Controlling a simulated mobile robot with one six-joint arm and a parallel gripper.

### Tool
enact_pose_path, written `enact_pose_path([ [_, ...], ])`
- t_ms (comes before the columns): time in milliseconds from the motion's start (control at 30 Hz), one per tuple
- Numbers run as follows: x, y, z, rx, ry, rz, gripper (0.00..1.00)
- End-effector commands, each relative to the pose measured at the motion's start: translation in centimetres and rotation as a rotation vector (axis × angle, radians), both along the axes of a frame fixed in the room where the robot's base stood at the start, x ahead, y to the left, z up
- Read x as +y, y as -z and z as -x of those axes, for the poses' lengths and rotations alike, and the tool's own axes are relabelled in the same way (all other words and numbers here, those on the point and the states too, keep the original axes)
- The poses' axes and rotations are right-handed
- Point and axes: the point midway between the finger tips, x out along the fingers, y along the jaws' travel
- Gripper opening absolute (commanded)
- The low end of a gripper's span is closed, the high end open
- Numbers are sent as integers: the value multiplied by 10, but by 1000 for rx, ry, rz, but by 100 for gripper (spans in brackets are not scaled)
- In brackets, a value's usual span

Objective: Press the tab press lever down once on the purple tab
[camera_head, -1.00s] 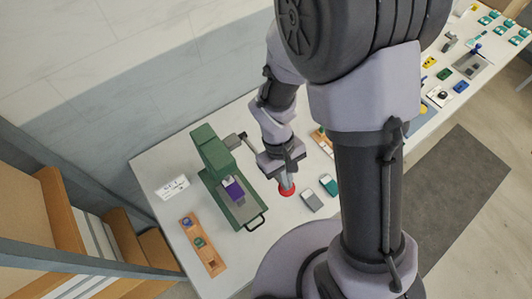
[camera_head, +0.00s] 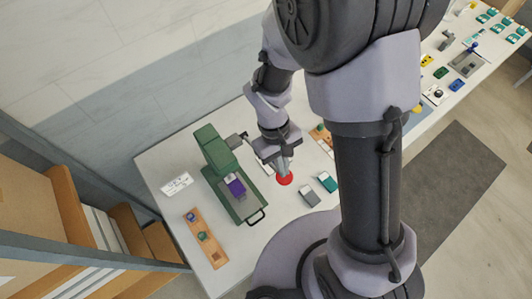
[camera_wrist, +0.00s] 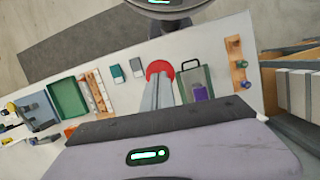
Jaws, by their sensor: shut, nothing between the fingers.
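The green tab press (camera_head: 211,147) stands on the left part of the table; its base also shows in the wrist view (camera_wrist: 187,74). The purple tab (camera_head: 236,186) lies on the press base, below the head, and it shows in the wrist view (camera_wrist: 201,94). The dark lever (camera_head: 236,141) sticks out from the right side of the press head; its far end is partly hard to make out near my wrist. My gripper (camera_head: 284,170) is shut and empty, to the right of the press and apart from it.
A wooden strip (camera_head: 205,239) lies left of the press, with a white sign (camera_head: 175,184) behind. Shelves stand at far left.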

Motion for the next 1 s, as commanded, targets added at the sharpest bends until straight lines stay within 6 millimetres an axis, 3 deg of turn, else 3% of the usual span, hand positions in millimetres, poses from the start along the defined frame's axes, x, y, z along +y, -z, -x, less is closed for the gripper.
enact_pose_path([
  [500,6,-41,-9,-1,0,0,0],
  [1000,6,-39,-10,0,0,0,0],
])
